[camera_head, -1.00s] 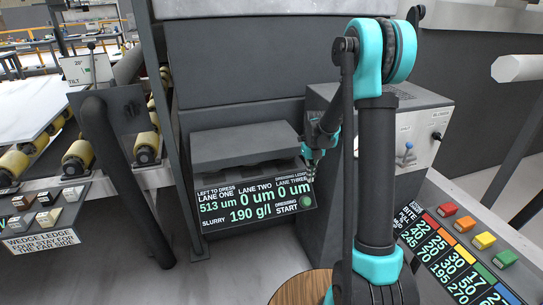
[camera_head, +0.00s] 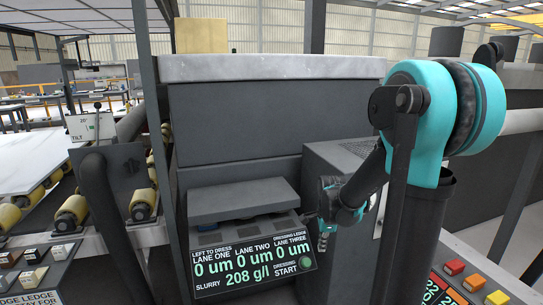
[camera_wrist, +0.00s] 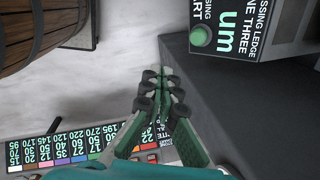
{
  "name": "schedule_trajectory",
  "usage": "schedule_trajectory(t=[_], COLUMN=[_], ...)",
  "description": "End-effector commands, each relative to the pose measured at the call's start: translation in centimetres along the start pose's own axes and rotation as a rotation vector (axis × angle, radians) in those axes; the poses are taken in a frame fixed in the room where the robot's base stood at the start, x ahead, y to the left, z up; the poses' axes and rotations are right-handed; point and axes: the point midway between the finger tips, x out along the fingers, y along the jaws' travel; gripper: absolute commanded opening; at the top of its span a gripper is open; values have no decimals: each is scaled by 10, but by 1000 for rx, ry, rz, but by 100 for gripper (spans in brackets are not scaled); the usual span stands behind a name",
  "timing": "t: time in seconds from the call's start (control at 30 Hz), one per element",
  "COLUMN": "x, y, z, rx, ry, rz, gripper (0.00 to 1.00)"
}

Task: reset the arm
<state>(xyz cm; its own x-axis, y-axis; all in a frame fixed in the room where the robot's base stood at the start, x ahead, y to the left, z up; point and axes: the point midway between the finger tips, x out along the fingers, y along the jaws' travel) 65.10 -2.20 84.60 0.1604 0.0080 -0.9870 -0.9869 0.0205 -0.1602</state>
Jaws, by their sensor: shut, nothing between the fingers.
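My gripper (camera_head: 323,241) hangs at the end of my teal and black arm, in front of the grey machine and just right of its display panel. In the wrist view my gripper (camera_wrist: 162,82) points away from the camera with its dark fingers together and nothing between them. The display panel (camera_head: 250,266) reads 0 um for lanes one, two and three, and slurry 208 g/l. A green start button (camera_head: 306,264) is on the panel's right; it also shows in the wrist view (camera_wrist: 201,37), apart from the fingers.
A grey box (camera_head: 345,165) stands close behind my arm. Coloured buttons (camera_head: 475,283) line a console at the lower right. A round wooden object (camera_wrist: 35,30) is at the wrist view's upper left.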

Motion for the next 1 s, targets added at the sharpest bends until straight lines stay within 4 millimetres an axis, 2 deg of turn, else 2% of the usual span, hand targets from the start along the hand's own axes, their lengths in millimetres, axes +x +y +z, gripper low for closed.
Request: schedule_trajectory(t=[0.03,0.3,0.6,0.8,1.0], x=[-5,-17,-14,-11,-10], y=[14,78,142,160,162], z=[-3,-12,-20,-22,-22], rx=[-106,-728,-1352,-1554,-1587], ry=[0,34,122,161,168], rz=[-15,-94,-152,-162,-163], gripper=[0,0,0,0,0])
